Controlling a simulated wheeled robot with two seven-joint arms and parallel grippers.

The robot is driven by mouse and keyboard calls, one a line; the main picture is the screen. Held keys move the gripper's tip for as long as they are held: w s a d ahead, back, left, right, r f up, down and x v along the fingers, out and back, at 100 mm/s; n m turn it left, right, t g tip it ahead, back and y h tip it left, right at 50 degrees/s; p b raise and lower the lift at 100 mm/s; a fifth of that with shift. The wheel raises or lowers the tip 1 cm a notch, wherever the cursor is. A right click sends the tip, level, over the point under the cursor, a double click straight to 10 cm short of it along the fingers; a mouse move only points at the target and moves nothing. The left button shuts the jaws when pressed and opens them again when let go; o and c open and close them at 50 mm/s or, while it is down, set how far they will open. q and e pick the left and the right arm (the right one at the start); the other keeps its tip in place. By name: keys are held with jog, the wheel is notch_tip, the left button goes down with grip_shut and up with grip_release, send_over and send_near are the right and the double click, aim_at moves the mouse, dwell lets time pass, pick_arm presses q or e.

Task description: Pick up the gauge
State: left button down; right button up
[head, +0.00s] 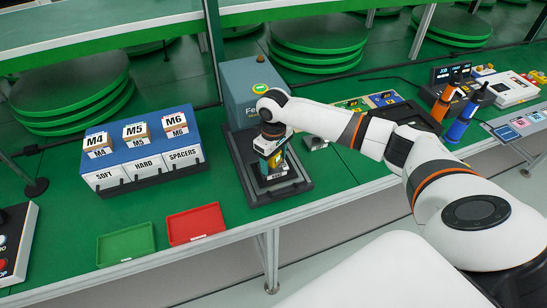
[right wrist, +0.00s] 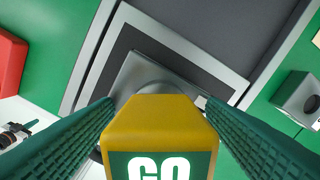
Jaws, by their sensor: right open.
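The gauge (right wrist: 160,122) is a yellow block with a dark green face lettered GO. It stands upright on a square grey plate set on a dark base (head: 252,193) near the middle of the bench. My right gripper (head: 270,152) is right over it, pointing down. In the right wrist view the green ribbed fingers of the right gripper (right wrist: 160,104) are apart, one on each side of the gauge. I cannot tell whether either finger touches it. In the head view the gripper hides most of the gauge. My left gripper is not in view.
A grey-blue box (head: 241,82) with a green button stands behind the base. A blue bin rack (head: 140,155) is at left; a green tray (head: 126,245) and red tray (head: 196,224) lie in front. A small grey block (head: 315,142) sits close on the right.

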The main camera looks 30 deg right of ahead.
jog(key=shift+r, duration=0.1)
jog(key=c, duration=1.3)
